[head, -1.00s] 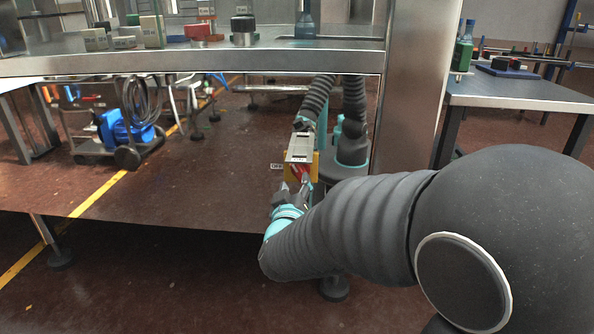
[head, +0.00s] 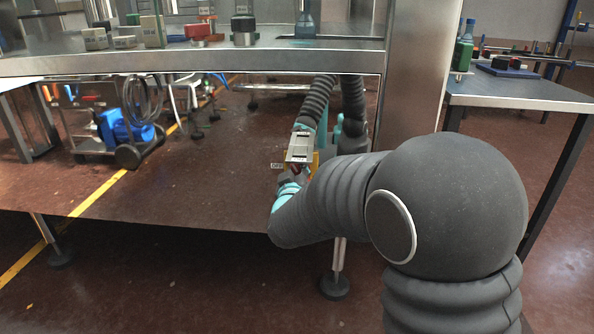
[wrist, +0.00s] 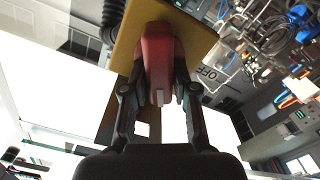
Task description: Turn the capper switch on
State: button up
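The capper switch is a red handle (wrist: 157,62) on a yellow plate (wrist: 190,28). In the wrist view the handle stands between the two fingers of my gripper (wrist: 159,75), which flank it closely. Whether the fingers press on it is not clear.
A steel bench (head: 200,58) with small boxes and parts stands above the switch. A side table (head: 510,92) is at the right. A blue machine on a cart (head: 115,130) stands at the left.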

grip_shut()
jog(key=shift+b, duration=0.3)
jog(key=m+b, duration=0.2)
jog(key=shift+d+f+m+b, duration=0.1)
jog(key=shift+d+m+b, duration=0.05)
jog(key=shift+m+b, duration=0.2)
jog(key=shift+d+m+b, duration=0.15)
jog(key=shift+m+b, duration=1.25)
jog(key=shift+m, duration=0.05)
jog(key=shift+r, duration=0.2)
jog(key=o, duration=0.7)
grip_release()
